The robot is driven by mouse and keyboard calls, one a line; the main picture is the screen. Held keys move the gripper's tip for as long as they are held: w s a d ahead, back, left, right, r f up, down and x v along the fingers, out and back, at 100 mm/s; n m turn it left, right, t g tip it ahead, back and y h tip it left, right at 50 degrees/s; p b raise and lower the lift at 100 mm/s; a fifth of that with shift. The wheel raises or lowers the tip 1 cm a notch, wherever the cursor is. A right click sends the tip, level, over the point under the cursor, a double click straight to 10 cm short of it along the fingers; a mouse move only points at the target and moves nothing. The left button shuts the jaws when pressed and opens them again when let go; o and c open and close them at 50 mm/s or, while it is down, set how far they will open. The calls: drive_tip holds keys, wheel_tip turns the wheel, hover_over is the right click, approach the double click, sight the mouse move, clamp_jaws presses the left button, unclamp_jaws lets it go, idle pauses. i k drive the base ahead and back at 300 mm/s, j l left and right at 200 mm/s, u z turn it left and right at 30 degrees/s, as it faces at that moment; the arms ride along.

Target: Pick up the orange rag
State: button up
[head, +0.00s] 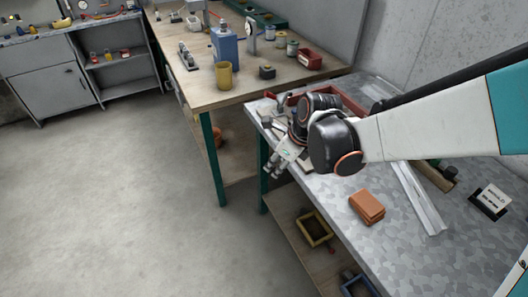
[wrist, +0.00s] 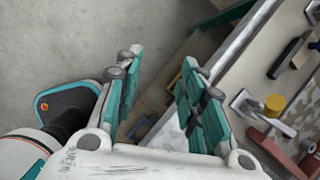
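The orange rag (head: 367,207) lies folded on the grey metal-topped table (head: 385,240), near its left edge in the head view. My gripper (head: 270,171) is up and left of the rag, over the table's left edge, pointing down. In the wrist view my gripper (wrist: 160,95) has its two teal-padded fingers apart with nothing between them. The rag does not show in the wrist view.
A metal channel (head: 418,198) lies right of the rag, with a black card holder (head: 490,201) beyond. A red tray (head: 335,97) is behind my wrist. Open floor lies left.

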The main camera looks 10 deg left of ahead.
sight(370, 209)
drive_tip(key=i+j, duration=0.1)
drive_tip(key=j, duration=0.85)
drive_tip(key=i+j+z, duration=0.1)
drive_tip(key=j, duration=0.35)
